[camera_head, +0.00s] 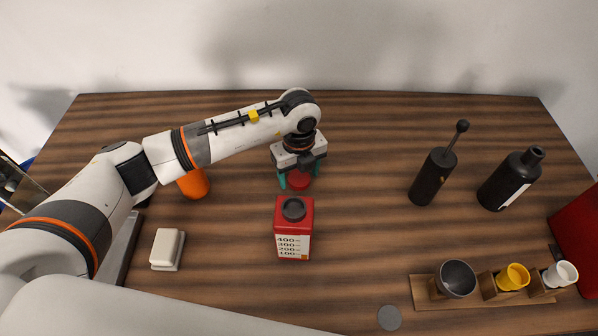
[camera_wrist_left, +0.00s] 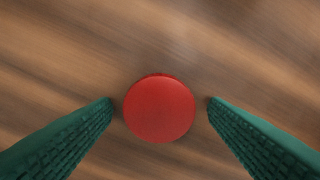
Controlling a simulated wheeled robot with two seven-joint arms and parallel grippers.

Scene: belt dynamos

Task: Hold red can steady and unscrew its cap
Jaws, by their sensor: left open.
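The red can (camera_head: 280,231) stands upright near the middle of the table, with a white graduated label on its front. A dark round shape (camera_head: 293,209) shows on its top, and no red cap sits there. A round red cap (camera_head: 299,181) is behind the can, at my left gripper (camera_head: 297,183). In the left wrist view the red cap (camera_wrist_left: 159,108) lies between the green fingers (camera_wrist_left: 160,101), with a small gap on each side. The left gripper is open and points down. Whether the cap touches the table is hard to tell. My right gripper is out of view.
An orange object (camera_head: 194,183) stands left, partly behind my arm. A white block (camera_head: 167,249) lies front left. Black bottles (camera_head: 508,180) (camera_head: 432,177) stand right. A wooden rack (camera_head: 420,292) with cups and a grey disc (camera_head: 389,318) are front right. The table between can and bottles is clear.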

